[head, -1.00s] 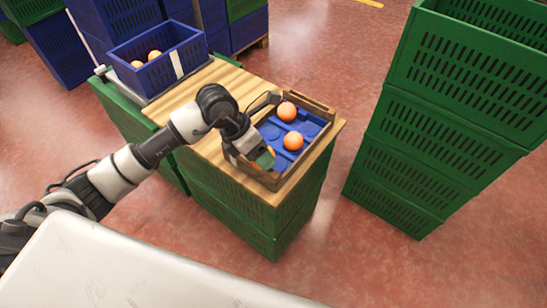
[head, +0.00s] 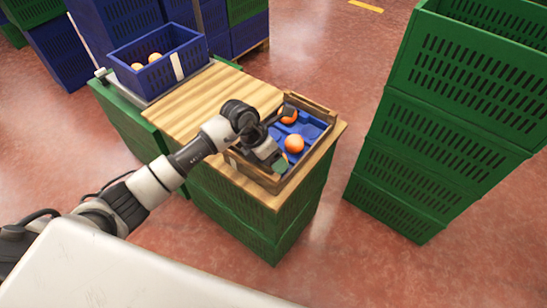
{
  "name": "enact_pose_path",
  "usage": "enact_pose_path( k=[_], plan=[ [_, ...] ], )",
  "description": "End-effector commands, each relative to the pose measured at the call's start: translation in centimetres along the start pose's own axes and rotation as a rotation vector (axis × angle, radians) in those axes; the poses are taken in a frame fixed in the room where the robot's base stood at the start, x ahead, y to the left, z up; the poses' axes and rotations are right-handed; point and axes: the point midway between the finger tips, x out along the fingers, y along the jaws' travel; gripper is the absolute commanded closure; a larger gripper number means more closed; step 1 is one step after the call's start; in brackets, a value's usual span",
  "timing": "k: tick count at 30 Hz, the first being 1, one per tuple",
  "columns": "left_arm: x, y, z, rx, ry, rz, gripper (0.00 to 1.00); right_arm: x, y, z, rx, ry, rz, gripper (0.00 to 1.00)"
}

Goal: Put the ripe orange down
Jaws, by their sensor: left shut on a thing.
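My left gripper (head: 279,160) is over the near left part of a wooden crate with a blue insert (head: 318,128). It is shut on an orange (head: 285,157), of which only a sliver shows beside the fingers. Whether that orange touches the insert is hidden. Another orange (head: 294,144) sits in the insert just right of the gripper. My right gripper is out of view.
The crate stands on a wooden tabletop (head: 195,108) on green crates. A blue crate (head: 178,66) with oranges stands at the table's far left end. A tall stack of green crates (head: 425,150) rises at right, with open floor between.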

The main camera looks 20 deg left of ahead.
Motion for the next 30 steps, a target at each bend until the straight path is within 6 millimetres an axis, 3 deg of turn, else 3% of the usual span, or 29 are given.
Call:
enact_pose_path(
  k=[3, 4, 6, 17, 30],
  plan=[
    [0.2, 0.1, -0.1, 0.000, 0.000, 0.000, 0.66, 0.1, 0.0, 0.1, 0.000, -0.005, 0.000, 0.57],
    [0.1, 0.1, -0.1, 0.000, 0.000, 0.000, 0.37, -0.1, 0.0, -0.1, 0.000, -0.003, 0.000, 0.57],
    [0.1, 0.0, -0.1, 0.000, 0.000, 0.000, 0.29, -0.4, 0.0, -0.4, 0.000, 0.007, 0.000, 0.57],
    [-0.2, -0.1, 0.1, 0.000, 0.000, 0.000, 0.29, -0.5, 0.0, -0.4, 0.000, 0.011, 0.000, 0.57],
    [-9.0, 0.1, 0.1, 0.002, -0.001, 0.004, 0.29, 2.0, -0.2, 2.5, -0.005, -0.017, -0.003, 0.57]
  ],
)
